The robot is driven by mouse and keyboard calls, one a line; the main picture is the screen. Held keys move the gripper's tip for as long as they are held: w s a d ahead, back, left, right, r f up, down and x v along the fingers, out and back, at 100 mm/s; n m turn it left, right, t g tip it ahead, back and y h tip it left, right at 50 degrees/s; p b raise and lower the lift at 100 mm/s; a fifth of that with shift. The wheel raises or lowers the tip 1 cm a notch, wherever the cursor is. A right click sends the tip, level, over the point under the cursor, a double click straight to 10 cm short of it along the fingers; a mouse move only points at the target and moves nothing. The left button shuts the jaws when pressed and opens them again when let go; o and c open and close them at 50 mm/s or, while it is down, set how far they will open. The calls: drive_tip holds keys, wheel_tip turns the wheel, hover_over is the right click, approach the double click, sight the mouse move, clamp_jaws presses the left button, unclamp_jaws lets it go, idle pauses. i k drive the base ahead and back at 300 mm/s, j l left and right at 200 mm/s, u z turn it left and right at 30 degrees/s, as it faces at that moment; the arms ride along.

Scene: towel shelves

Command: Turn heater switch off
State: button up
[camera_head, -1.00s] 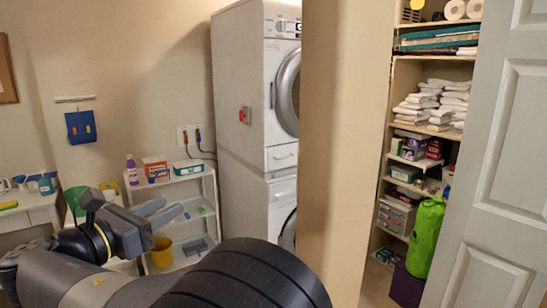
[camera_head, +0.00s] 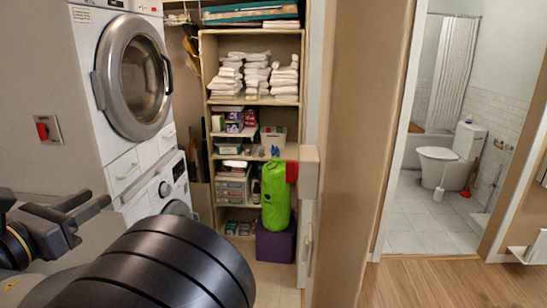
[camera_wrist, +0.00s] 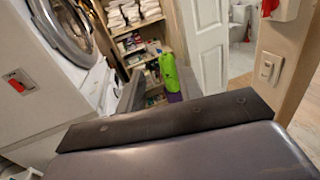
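A red switch on a grey plate (camera_head: 47,128) is on the pale side panel at the left in the head view. It also shows at the left in the wrist view (camera_wrist: 19,84). A white rocker-like wall switch (camera_wrist: 268,68) is on the beige wall at the right of the wrist view. No label tells me which one is the heater switch. My gripper (camera_head: 86,208) is at the lower left of the head view, below and right of the red switch and apart from it. Its fingers are apart with nothing between them, as the wrist view (camera_wrist: 160,88) also shows.
Stacked washing machines (camera_head: 133,75) stand at the left. Shelves with white towels (camera_head: 255,75) are behind, with a green bag (camera_head: 276,195) on a purple box (camera_head: 275,242). A beige wall edge (camera_head: 365,120) divides this from the bathroom doorway. Wooden floor (camera_head: 430,280) is clear at the right.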

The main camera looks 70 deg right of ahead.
sight(292, 166)
drive_tip(key=i+z, duration=0.15)
drive_tip(key=z, duration=0.3)
drive_tip(key=i+j+z, duration=0.15)
drive_tip(key=z, duration=0.35)
drive_tip(key=i+j+z, duration=0.15)
drive_tip(key=z, duration=0.3)
drive_tip(key=i+j+z, duration=0.1)
drive_tip(key=j+z, duration=0.2)
drive_tip(key=z, duration=0.15)
drive_tip(key=i+j+z, duration=0.1)
drive_tip(key=j+z, duration=0.4)
drive_tip(key=z, duration=0.2)
drive_tip(key=i, duration=0.05)
